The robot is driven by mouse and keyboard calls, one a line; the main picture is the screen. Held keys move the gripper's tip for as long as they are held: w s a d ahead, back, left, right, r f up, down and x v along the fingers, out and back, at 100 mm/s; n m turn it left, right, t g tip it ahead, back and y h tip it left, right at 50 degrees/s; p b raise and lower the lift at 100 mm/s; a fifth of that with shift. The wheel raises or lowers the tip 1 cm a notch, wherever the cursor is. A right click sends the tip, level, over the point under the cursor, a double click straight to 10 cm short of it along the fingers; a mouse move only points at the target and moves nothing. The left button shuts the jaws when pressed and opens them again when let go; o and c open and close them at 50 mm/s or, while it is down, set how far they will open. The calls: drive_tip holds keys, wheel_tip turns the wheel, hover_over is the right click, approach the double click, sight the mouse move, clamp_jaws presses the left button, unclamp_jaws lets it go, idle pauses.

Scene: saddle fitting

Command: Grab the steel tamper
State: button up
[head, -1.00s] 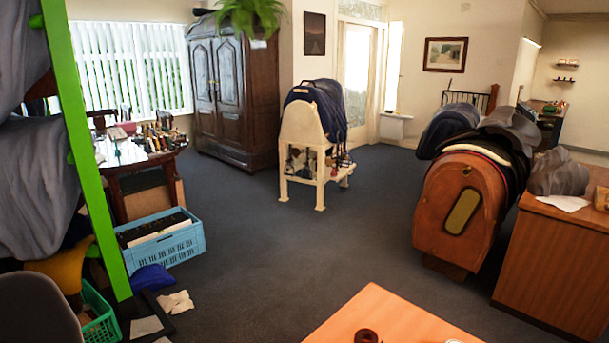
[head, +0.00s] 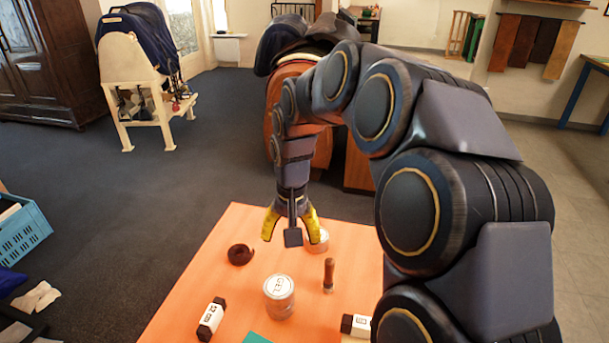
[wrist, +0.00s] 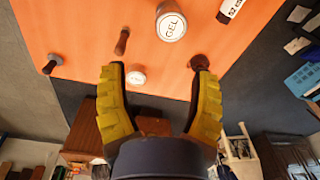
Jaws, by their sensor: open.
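A small upright tool with a brown handle (head: 328,275) stands on the orange table, right of the GEL jar; it also shows in the wrist view (wrist: 122,42). A second tool with a brown grip and greyish end (wrist: 50,65) is near the table edge in the wrist view; my arm seems to hide it in the head view. I cannot tell for sure which is the steel tamper. My gripper (head: 290,232) is open and empty above the far part of the table, with its yellow fingers spread; it shows in the wrist view (wrist: 158,68).
The GEL jar (head: 279,297), a dark coil (head: 240,254), a small white-lidded jar (head: 317,240) and black-and-white boxes (head: 211,320) (head: 356,325) share the orange table (head: 190,290). A green item (head: 256,338) lies at the front.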

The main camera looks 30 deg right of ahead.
drive_tip(key=w+d+f+m+h, duration=0.1)
drive_tip(key=w+d+f+m, duration=0.3)
drive_tip(key=d, duration=0.5)
drive_tip(key=w+d+f+m+h, duration=0.1)
drive_tip(key=w+d+f+m, duration=0.1)
drive_tip(key=d+f, duration=0.5)
drive_tip(key=s+d+f+m+h, duration=0.1)
drive_tip(key=s+d+f+m, duration=0.1)
drive_tip(key=d, duration=0.5)
drive_tip(key=s+d+f+m, duration=0.2)
drive_tip(key=d+f, duration=0.2)
drive_tip(key=d, duration=0.3)
drive_tip(key=s+d+f+m+g+h, duration=0.1)
drive_tip(key=s+d+f, duration=0.1)
drive_tip(key=d, duration=0.5)
drive_tip(key=shift+s+f+m+h, duration=0.3)
drive_tip(key=shift+f+m, duration=0.1)
drive_tip(key=shift+f, duration=0.3)
drive_tip(key=shift+x, duration=2.7)
drive_tip(key=shift+w+a, duration=0.15)
drive_tip(key=shift+a, duration=0.05)
clamp_jaws()
